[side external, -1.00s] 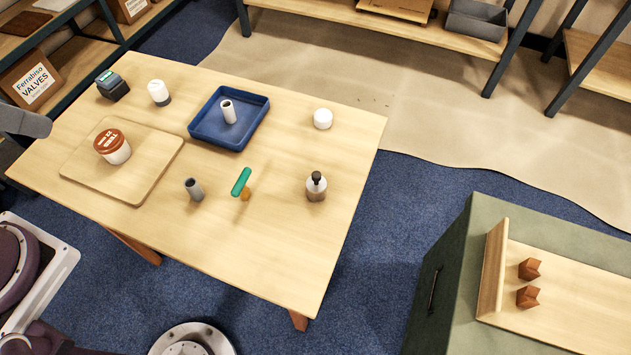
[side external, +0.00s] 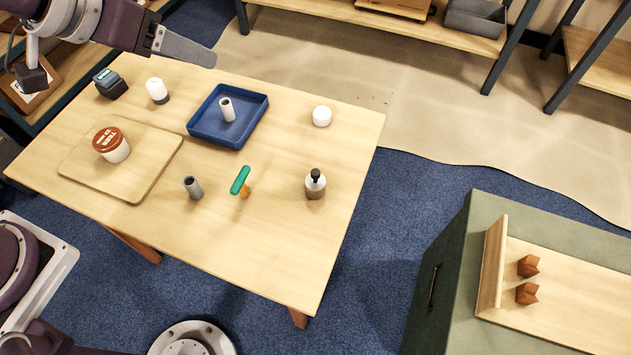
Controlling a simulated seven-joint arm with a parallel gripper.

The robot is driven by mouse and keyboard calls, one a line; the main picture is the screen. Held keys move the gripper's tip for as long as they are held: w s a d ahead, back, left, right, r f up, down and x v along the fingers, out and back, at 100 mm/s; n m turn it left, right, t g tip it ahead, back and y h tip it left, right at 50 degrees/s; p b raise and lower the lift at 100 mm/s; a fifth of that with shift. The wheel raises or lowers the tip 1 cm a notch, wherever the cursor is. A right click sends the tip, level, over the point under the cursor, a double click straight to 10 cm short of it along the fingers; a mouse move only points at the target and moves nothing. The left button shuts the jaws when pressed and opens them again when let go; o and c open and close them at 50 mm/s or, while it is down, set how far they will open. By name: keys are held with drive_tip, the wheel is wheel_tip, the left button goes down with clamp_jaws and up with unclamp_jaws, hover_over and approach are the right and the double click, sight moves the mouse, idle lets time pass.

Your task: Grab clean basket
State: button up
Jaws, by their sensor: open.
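I see nothing that is plainly a basket. The nearest to one is a shallow blue square tray (side external: 197,133) with raised walls, at the back middle of the wooden table. My gripper (side external: 190,47) is at the upper left, raised over the back left of the table, with a grey finger pointing right. It is open and apart from the tray, and I see nothing held. Its other finger is not clearly visible.
On the table (side external: 255,255) are a board (side external: 140,180) with a red-lidded tub (side external: 111,145), a dark block (side external: 110,84), a white-and-grey jar (side external: 157,91), a grey tube (side external: 193,187), a green-topped tool (side external: 241,181), a pump bottle (side external: 315,184) and a white round container (side external: 321,116). The front is clear.

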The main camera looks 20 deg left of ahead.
drive_tip(key=w+d+f+t+h, duration=0.1)
drive_tip(key=w+d+f, duration=0.6)
drive_tip(key=d+f, duration=0.15)
drive_tip(key=m+t+h, duration=0.1)
drive_tip(key=m+t, duration=0.1)
hover_over(308, 188)
drive_tip(key=w+a, duration=0.1)
drive_tip(key=a, duration=0.1)
wheel_tip(308, 188, down, 16)
drive_tip(key=r, duration=0.1)
drive_tip(key=shift+m+t+h, duration=0.5)
drive_tip(key=shift+m+h, duration=0.2)
drive_tip(key=shift+h, duration=0.1)
drive_tip(key=s+f, duration=0.1)
drive_tip(key=f, duration=0.1)
drive_tip(key=s+f, duration=0.2)
drive_tip(key=s+d+f, duration=0.1)
drive_tip(key=s+f, duration=0.1)
drive_tip(key=shift+f, duration=0.2)
drive_tip(key=shift+w+f, duration=0.1)
drive_tip(key=shift+f, duration=0.15)
drive_tip(key=x, duration=0.6)
drive_tip(key=shift+w+a, duration=0.2)
drive_tip(key=shift+w, duration=0.25)
clamp_jaws()
